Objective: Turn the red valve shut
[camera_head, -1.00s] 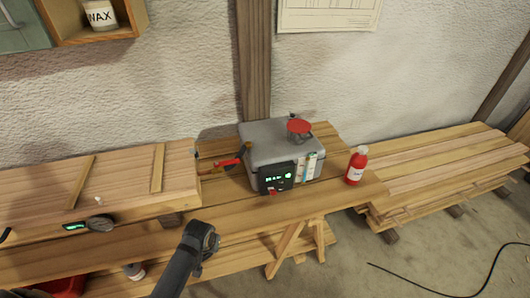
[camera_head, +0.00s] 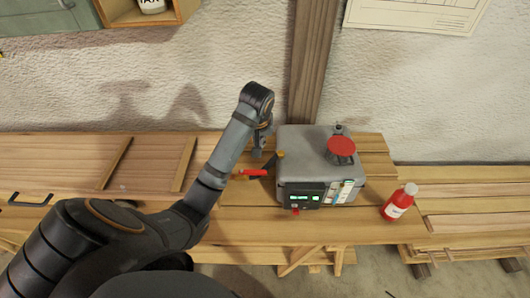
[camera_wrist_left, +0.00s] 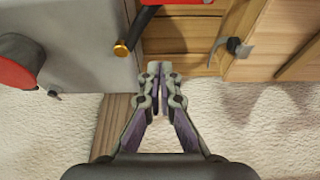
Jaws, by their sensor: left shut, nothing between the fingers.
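A grey metal box (camera_head: 318,166) stands on the bench. A lever with a red grip (camera_head: 252,172), a dark rod and a brass end (camera_head: 281,154) slants at its left side; it also shows in the left wrist view (camera_wrist_left: 122,48). A round red disc (camera_head: 341,147) sits on the box top, partly visible in the wrist view (camera_wrist_left: 14,64). I cannot tell which one is the valve. My left gripper (camera_head: 257,153) is shut and empty above the lever, fingers pointing down; in the wrist view its tips (camera_wrist_left: 160,67) are apart from the lever. My right gripper is not in view.
A red bottle (camera_head: 399,202) stands right of the box. The box front has a green-lit display (camera_head: 304,197) and a pale tube-like gauge (camera_head: 342,191). A long wooden chest (camera_head: 155,160) lies left, close to my arm. A wooden post (camera_head: 312,60) rises behind.

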